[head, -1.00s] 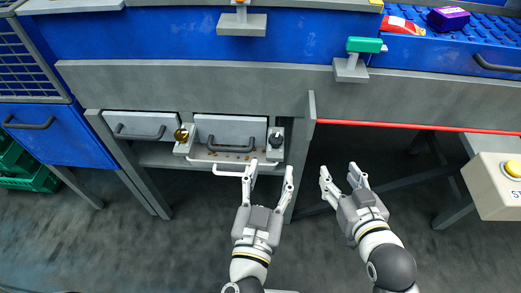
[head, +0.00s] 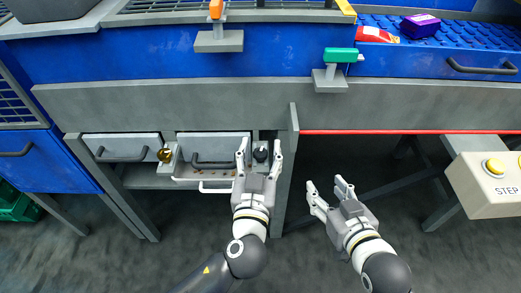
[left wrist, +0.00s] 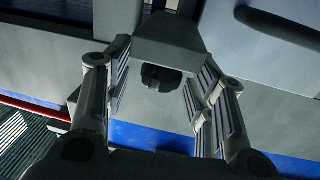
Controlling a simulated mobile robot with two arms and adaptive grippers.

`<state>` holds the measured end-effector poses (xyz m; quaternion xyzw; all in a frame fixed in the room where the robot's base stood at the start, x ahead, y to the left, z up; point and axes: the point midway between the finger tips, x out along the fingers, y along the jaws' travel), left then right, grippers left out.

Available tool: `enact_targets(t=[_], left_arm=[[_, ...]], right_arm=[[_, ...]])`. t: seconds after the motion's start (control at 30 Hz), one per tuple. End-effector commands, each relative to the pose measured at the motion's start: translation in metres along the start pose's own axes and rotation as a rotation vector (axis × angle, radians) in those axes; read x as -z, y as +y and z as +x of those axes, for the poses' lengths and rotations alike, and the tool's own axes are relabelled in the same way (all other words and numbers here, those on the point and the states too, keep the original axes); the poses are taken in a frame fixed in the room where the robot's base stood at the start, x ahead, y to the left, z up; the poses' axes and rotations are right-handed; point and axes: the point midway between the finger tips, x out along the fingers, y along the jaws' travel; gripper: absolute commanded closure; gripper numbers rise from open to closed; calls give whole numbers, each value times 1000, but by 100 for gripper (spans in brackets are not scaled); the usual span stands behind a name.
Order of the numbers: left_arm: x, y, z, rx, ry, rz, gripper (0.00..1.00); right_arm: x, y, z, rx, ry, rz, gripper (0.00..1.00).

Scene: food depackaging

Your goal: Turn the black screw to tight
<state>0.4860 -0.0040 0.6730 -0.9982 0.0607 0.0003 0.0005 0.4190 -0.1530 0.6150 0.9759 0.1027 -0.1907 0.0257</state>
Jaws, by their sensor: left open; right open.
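The black screw (head: 261,154) is a dark knob on a grey bracket at the right side of the drawer unit under the conveyor. It also shows in the left wrist view (left wrist: 161,77), between and beyond the two fingers. My left gripper (head: 259,146) is open, with its fingers on either side of the screw in the head view; I cannot tell whether they touch it. It shows open and empty in the left wrist view too (left wrist: 160,100). My right gripper (head: 328,186) is open and empty, lower and to the right, in front of the dark space under the table.
A brass knob (head: 165,155) sits left of the handled drawer (head: 222,146). A white tray (head: 205,182) with brown crumbs lies beneath it. A grey table leg (head: 286,185) stands just right of the screw. A red bar (head: 400,132) and a STEP button box (head: 490,185) are at right.

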Motion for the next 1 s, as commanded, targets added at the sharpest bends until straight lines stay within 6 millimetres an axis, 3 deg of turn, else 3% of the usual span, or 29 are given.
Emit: enact_targets(t=[0.4,0.77,1.0], left_arm=[[0,0,6,0,-1,-1,51],[0,0,6,0,-1,-1,96],[0,0,6,-20,0,1,96]], right_arm=[[2,0,0,1,8,0,50],[1,0,0,1,6,0,50],[0,0,0,1,-7,0,50]])
